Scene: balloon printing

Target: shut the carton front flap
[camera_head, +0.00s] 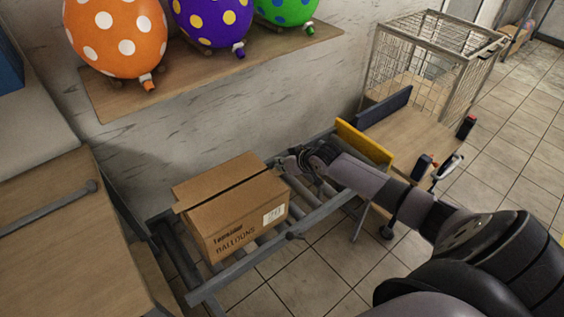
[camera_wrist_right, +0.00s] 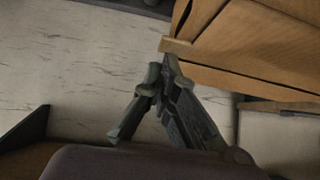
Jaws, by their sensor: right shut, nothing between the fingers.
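The brown cardboard carton (camera_head: 236,228), printed "BALLOONS" with a white label, stands on a roller conveyor. Its two long top flaps lie about level, with a dark narrow gap between them. A small edge of cardboard (camera_head: 177,208) juts out at its left end. My right gripper (camera_head: 291,161) is at the carton's far right corner, shut and empty. In the right wrist view its fingertips (camera_wrist_right: 163,68) are close beside a cardboard edge (camera_wrist_right: 177,46) of the carton (camera_wrist_right: 250,45); I cannot tell whether they touch. My left gripper is not in view.
The conveyor's grey rail (camera_head: 250,262) runs past the carton toward a yellow panel (camera_head: 364,143) and a wire cage (camera_head: 420,70). A wall shelf (camera_head: 190,78) with dotted balloons is above. A wooden table (camera_head: 65,245) stands left.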

